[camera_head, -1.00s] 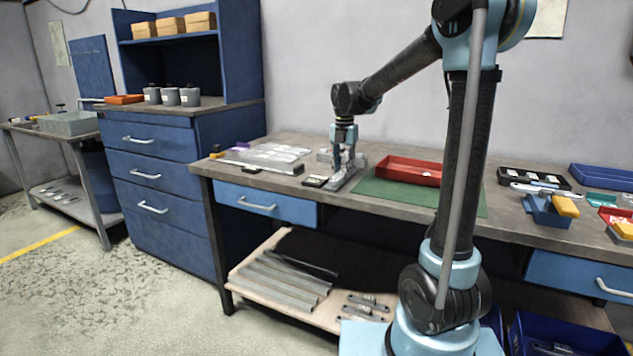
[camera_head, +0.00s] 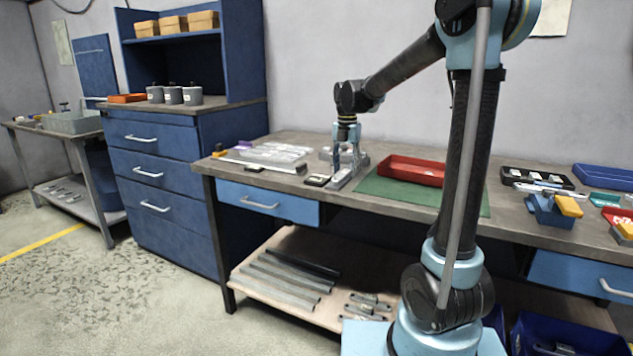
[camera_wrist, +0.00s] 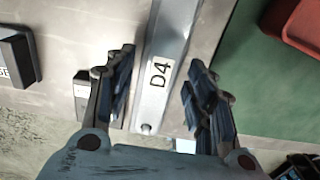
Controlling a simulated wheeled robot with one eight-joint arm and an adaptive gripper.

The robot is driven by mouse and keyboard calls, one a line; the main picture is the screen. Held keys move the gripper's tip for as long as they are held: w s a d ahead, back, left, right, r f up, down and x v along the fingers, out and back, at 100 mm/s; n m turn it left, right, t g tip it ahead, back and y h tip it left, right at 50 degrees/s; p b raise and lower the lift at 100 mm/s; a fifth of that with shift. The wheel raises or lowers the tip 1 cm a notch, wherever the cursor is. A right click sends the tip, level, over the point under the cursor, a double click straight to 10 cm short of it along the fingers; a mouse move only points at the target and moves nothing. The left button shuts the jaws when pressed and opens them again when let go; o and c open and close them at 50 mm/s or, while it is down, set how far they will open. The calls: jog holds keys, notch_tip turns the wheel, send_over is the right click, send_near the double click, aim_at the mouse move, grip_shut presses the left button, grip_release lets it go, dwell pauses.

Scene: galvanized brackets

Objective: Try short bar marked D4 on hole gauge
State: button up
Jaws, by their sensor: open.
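The short bar marked D4 (camera_wrist: 176,40) is a silver-grey flat bar with a white D4 label and a small round hole or stud near its lower end in the wrist view. In the head view the bar (camera_head: 343,180) lies near the front edge of the bench. My gripper (camera_wrist: 160,62) is open, with one finger on each side of the bar; I cannot tell whether they touch it. It also shows over the bar in the head view (camera_head: 348,166). I cannot identify the hole gauge for certain; a dark block (camera_wrist: 14,55) at the wrist view's left carries a partly cut-off label.
A green mat (camera_head: 372,185) with a red tray (camera_head: 412,171) lies right of the bar. A small labelled block (camera_head: 316,180) sits close on the bar's left. Clear and silver parts (camera_head: 270,157) lie further left. The bench's front edge is close.

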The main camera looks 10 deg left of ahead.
notch_tip(320, 180, up, 12)
dwell(0.6)
jog(key=shift+f, duration=0.15)
